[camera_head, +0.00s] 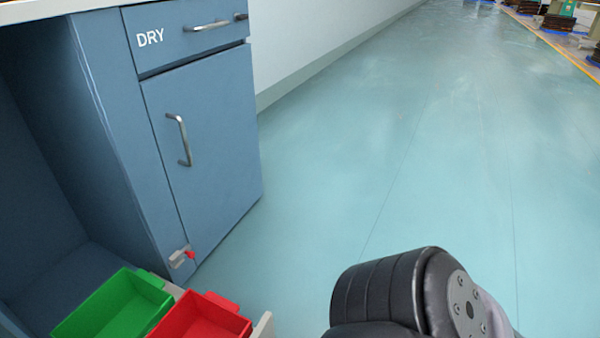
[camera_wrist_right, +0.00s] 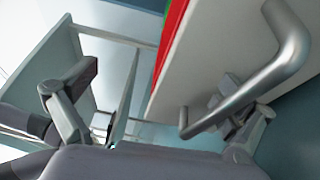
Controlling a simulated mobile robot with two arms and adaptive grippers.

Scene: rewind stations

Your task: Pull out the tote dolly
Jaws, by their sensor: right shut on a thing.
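In the right wrist view, a grey metal bar handle (camera_wrist_right: 262,85) stands out from the dolly's pale panel (camera_wrist_right: 215,55). My right gripper (camera_wrist_right: 160,92) is at this handle, shut on it; the exact contact is partly hidden. The head view does not show this gripper. My left gripper is in neither view.
A blue cabinet (camera_head: 215,135) marked DRY, with a bar-handled door and drawer, stands beside the dolly. A small latch with a red part (camera_head: 188,256) sits at its lower corner. The teal floor (camera_head: 380,160) to the right is open.

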